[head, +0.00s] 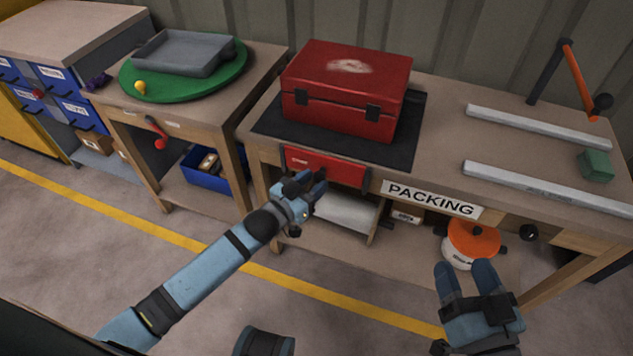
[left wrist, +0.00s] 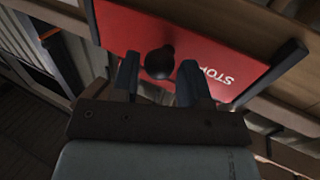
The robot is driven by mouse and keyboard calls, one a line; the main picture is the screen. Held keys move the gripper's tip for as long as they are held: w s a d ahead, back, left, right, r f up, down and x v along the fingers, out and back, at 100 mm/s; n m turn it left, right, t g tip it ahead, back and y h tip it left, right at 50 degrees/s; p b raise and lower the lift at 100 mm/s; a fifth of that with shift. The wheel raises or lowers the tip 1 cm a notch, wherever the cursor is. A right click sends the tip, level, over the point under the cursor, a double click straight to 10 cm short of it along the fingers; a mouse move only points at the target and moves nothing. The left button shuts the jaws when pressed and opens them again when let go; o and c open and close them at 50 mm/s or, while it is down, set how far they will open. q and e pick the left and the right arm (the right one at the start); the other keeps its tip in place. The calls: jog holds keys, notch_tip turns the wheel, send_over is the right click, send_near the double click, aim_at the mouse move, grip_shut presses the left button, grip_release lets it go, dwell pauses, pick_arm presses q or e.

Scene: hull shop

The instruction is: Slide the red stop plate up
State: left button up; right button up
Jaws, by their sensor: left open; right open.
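The red stop plate (head: 325,166) sits upright at the front of the packing bench, between two dark side guides, under the black mat. It also fills the upper part of the left wrist view (left wrist: 205,45), with the word STOP and a round black knob (left wrist: 159,62). My left gripper (head: 318,181) is at the plate's lower part. In the left wrist view its two open fingers (left wrist: 160,80) stand on either side of the knob; whether they touch it I cannot tell. My right gripper (head: 468,270) is open and empty in front of the bench, at the lower right.
A red toolbox (head: 347,88) stands on the black mat (head: 405,150) above the plate. A PACKING sign (head: 432,199) is on the bench front. An orange-topped tub (head: 472,240) is beneath the bench. Two metal bars and a green block (head: 596,166) lie on the right. The floor in front is clear.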

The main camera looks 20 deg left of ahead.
aim_at(316, 176)
pick_arm(q)
jog(key=shift+w+d, duration=0.25)
jog(key=shift+w, duration=0.35)
pick_arm(e)
jog(key=shift+a+r, duration=0.1)
jog(key=shift+r, duration=0.4)
pick_arm(q)
grip_shut()
jog(key=shift+r+p, duration=0.3)
jog(key=shift+r, duration=0.05)
notch_tip(316, 176, up, 4)
jog(key=p, duration=0.4)
jog(key=shift+d+r, duration=0.1)
jog(key=shift+r, duration=0.1)
jog(key=shift+w, duration=0.15)
pick_arm(e)
jog(key=s+d+f+g+h, duration=0.2)
jog(key=d+f+g, duration=0.1)
jog(key=f, duration=0.6)
jog(key=shift+d+g+h, duration=0.4)
jog(key=shift+g, duration=0.1)
pick_arm(q)
grip_release()
pick_arm(e)
jog(key=shift+s+r, duration=0.1)
jog(key=shift+s, duration=0.05)
